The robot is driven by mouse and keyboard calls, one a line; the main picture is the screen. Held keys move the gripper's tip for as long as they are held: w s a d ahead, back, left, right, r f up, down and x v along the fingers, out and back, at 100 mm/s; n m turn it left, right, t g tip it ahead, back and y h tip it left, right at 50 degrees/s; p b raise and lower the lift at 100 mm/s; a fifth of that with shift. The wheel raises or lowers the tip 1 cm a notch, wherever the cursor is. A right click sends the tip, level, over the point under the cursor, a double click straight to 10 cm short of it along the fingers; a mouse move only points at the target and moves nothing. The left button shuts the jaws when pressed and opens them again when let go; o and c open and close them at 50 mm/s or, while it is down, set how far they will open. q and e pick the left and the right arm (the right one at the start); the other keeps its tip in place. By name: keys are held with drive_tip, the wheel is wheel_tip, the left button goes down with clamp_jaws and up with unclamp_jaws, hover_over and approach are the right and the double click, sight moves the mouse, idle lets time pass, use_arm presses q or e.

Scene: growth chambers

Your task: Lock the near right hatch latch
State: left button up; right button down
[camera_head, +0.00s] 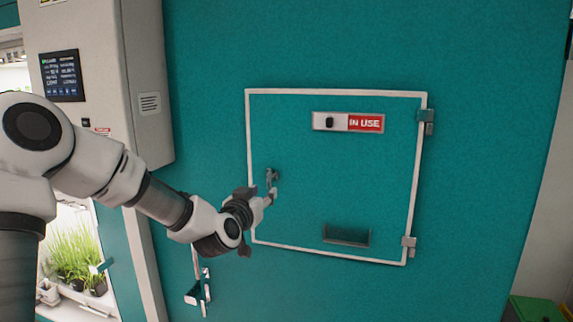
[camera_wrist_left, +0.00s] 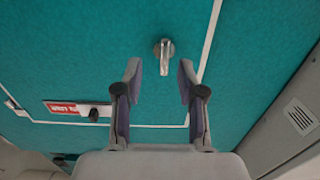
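A square teal hatch (camera_head: 300,200) with a white edge is closed flush in the teal wall. A small metal latch (camera_head: 272,176) sits near its left edge. In the left wrist view the latch (camera_wrist_left: 164,55) is a round base with a short bar standing out, upright in that picture. My left gripper (camera_head: 268,198) is close to the hatch, just below the latch in the head view. In the left wrist view its two fingers (camera_wrist_left: 160,75) are spread apart, with the latch ahead between their tips and nothing held. My right gripper is not in view.
The hatch carries an IN USE slider sign (camera_head: 348,122), a recessed slot (camera_head: 346,236) and two hinges on its right edge. A grey control cabinet (camera_head: 100,70) juts out at the left. A door handle (camera_head: 198,290) is below my left arm. Plants (camera_head: 75,253) stand lower left.

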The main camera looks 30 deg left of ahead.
sight(268, 177)
use_arm(q)
drive_tip(key=w+p, duration=0.1)
drive_tip(key=w, duration=0.1)
drive_tip(key=w+a+r+p, duration=0.1)
drive_tip(key=w, duration=0.1)
drive_tip(key=w+a+p, duration=0.1)
drive_tip(key=w, duration=0.2)
drive_tip(key=shift+r+p, duration=0.35)
drive_tip(key=shift+s+a+r, duration=0.15)
drive_tip(key=shift+s, duration=0.45)
drive_tip(key=shift+c, duration=0.6)
clamp_jaws()
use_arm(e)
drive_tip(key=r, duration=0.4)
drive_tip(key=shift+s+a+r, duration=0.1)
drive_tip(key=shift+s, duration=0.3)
